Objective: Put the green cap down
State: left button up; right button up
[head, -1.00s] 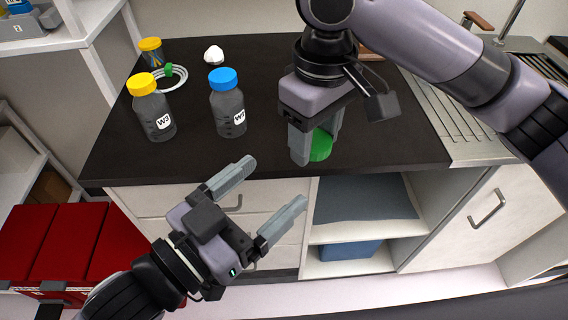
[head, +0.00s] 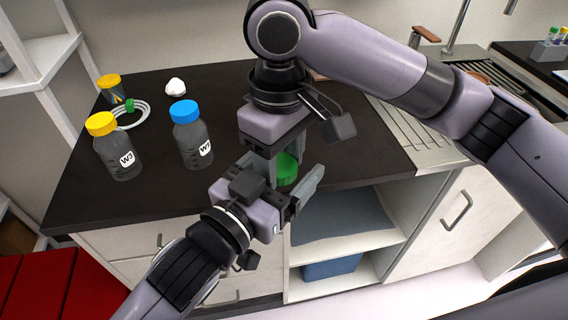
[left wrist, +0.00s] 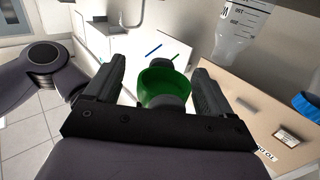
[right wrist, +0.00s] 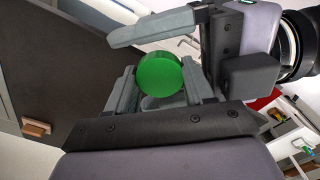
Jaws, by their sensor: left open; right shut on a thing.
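The green cap (head: 286,169) is held at the front edge of the dark counter by my right gripper (head: 279,163), whose fingers close on it from opposite sides. The cap shows face-on between those fingers in the right wrist view (right wrist: 160,75). My left gripper (head: 283,178) is open, its fingers on either side of the cap and of the right fingers. In the left wrist view the cap (left wrist: 165,87) lies between the left fingers, with visible gaps on both sides. The lower part of the cap is hidden by the left gripper in the head view.
A blue-capped bottle (head: 191,136) and a yellow-capped bottle (head: 115,147) stand on the counter (head: 226,99) to the left. Behind them are a yellow-lidded jar (head: 112,90), a white ring-shaped item (head: 135,120) and a small white object (head: 175,87). The sink drainer (head: 408,137) is at right.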

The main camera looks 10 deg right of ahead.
pick_arm(q)
jog(key=c, duration=1.1)
pick_arm(e)
jog(key=o, duration=1.2)
jog(key=shift+o, duration=0.2)
